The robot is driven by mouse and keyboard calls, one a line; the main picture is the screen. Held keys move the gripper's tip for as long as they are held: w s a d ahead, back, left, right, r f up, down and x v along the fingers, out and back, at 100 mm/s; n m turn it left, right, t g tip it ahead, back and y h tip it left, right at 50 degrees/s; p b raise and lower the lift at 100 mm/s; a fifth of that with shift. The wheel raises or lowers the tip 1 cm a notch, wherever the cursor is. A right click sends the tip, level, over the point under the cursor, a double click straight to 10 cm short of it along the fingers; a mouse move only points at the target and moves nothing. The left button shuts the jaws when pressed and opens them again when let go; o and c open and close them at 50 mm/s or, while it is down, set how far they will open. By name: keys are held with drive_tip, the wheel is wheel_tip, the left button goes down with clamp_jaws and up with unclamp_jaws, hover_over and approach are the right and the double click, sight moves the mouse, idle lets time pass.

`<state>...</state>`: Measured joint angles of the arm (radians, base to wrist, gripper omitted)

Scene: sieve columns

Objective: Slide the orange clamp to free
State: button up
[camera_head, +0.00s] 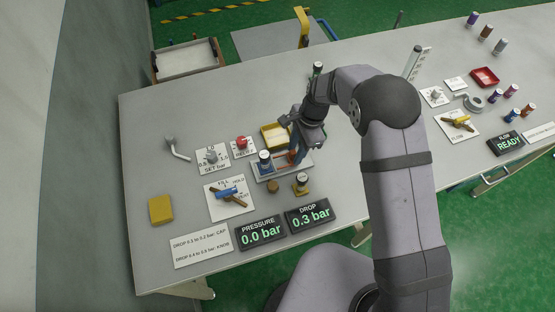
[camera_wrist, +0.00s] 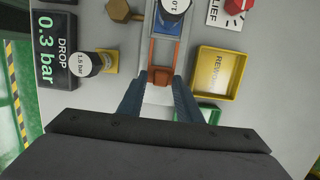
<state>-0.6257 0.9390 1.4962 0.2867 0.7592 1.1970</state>
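The orange clamp (camera_wrist: 161,77) lies on the grey rail fixture in the wrist view, with an orange frame running from its block toward a blue part (camera_wrist: 176,22). My gripper (camera_wrist: 161,80) has its two blue fingers on either side of the orange block, with narrow gaps showing; whether either finger touches it I cannot tell. In the head view, my gripper (camera_head: 300,143) is low over the fixture (camera_head: 268,175), and the clamp is mostly hidden behind the fingers. A white-topped, dark cylinder (camera_head: 264,157) stands at the fixture's left end. Any printed "free" mark is not readable.
A yellow tray (camera_head: 269,131) stands close behind my gripper; its wrist-view wall (camera_wrist: 236,93) is right of the fingers.

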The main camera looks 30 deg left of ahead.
idle(0.3)
drive_tip(key=shift+r+p, duration=2.35)
drive_tip(key=shift+r, duration=0.7)
drive_tip(key=d+r+n+t, duration=0.1)
drive_tip(key=d+r+n, duration=0.1)
drive_tip(key=d+r, duration=0.5)
drive_tip(key=d+r+n, duration=0.2)
drive_tip(key=d+r, duration=0.1)
drive_tip(key=d, duration=0.7)
drive_tip(key=s+d+r+n, duration=0.1)
drive_tip(key=s+d+n, duration=0.1)
drive_tip(key=s+d, duration=0.5)
drive_tip(key=s+d+r+n+h, duration=0.1)
drive_tip(key=s+d+r+n, duration=0.1)
drive_tip(key=s+d, duration=0.4)
drive_tip(key=shift+s+d+r+n+t+h, duration=0.3)
drive_tip(key=shift+s+d+n, duration=0.15)
drive_tip(key=shift+d, duration=0.5)
